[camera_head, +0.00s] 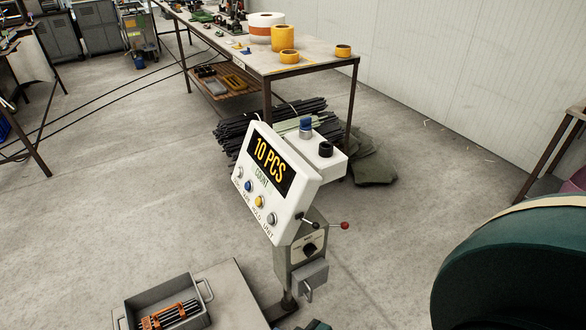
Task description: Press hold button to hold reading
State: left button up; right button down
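A white display box (275,170) stands tilted on a grey post in the middle of the view. The yellow button (259,201) is third from the left and seems to be the one over "HOLD". A blue button (248,186) and a grey button (272,218) are on either side of it. Neither of my grippers is in view.
A grey box with a lever and red knob (345,225) sits below the display. A grey bin (165,290) with dark rods stands at the lower left. A large green rounded body (515,265) fills the lower right. A workbench (320,62) stands behind. The left floor is mostly clear.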

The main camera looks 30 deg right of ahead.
aim_at(258, 200)
jog(key=z, duration=0.85)
